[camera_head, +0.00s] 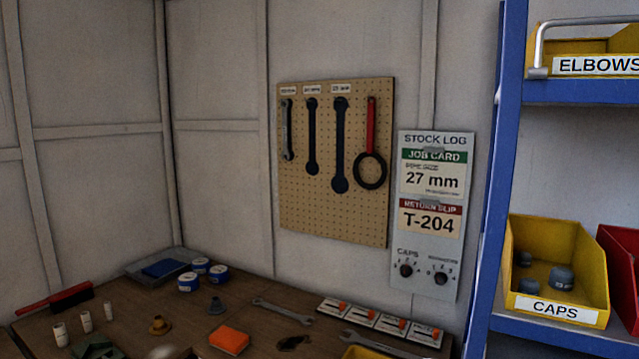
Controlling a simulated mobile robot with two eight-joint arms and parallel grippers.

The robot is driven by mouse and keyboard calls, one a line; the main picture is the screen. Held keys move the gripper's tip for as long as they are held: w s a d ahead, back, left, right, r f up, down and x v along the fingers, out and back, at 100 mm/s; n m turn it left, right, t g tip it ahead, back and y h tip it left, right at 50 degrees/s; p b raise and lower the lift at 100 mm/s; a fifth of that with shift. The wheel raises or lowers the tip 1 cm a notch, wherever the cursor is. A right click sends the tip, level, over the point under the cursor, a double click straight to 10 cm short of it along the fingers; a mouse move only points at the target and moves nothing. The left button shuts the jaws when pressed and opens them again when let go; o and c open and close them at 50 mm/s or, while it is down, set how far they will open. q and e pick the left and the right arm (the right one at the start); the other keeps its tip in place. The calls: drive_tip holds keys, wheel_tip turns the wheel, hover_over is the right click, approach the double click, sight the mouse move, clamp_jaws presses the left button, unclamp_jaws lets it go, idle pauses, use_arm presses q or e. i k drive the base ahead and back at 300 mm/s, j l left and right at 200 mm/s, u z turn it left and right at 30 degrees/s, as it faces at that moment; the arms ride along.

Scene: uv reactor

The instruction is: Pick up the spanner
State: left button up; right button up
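A grey spanner (283,311) lies flat on the brown workbench (190,322). A second grey spanner (375,344) lies nearer the front, beside a row of labelled cards, and is partly cut off by a yellow thing at the bottom edge. A small silver spanner (287,130) hangs on the pegboard (325,215). Two dark spanner shapes (311,137) and (340,146) are to its right; I cannot tell whether they are tools or painted outlines. A red-handled ring tool (371,140) hangs at the far right. Neither of my grippers is in view.
A board with job cards (430,215) hangs right of the pegboard. A blue shelf (500,180) holds a yellow caps bin (557,270). On the bench are blue-white tins (188,282), an orange block (229,340), a red brush (70,297) and several small fittings.

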sight(302, 320)
drive_tip(key=i+j, duration=0.3)
drive_tip(key=j, duration=0.2)
drive_tip(key=i+j, duration=0.35)
drive_tip(key=j, duration=0.15)
drive_tip(key=i+j+z, duration=0.1)
drive_tip(key=z, duration=0.25)
drive_tip(key=i+j+z, duration=0.1)
drive_tip(key=j+z, duration=0.4)
drive_tip(key=z, duration=0.15)
drive_tip(key=i, duration=0.05)
